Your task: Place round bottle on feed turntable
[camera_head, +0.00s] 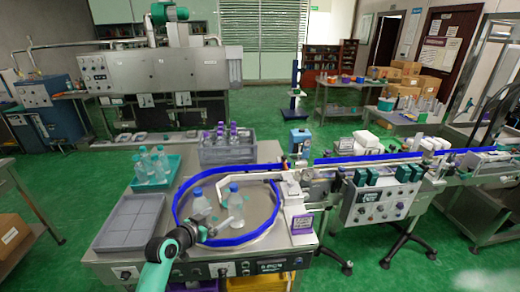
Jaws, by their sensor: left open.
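The feed turntable (262,205) is a round metal disc inside a blue rim, in the middle of the head view. Two clear round bottles with blue caps stand upright on it. One bottle (200,203) is left of centre, and the other bottle (236,207) is nearer the middle. My left gripper (226,222) reaches in over the front left of the rim, low and close to the second bottle. Its jaws are open. I cannot tell whether they touch that bottle. My right gripper is not in view.
A teal tray (151,187) with several teal-capped bottles stands behind left. A grey crate (228,155) with several purple-capped bottles is at the back. An empty grey tray (130,222) lies at left. A conveyor machine (378,203) adjoins the turntable on the right.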

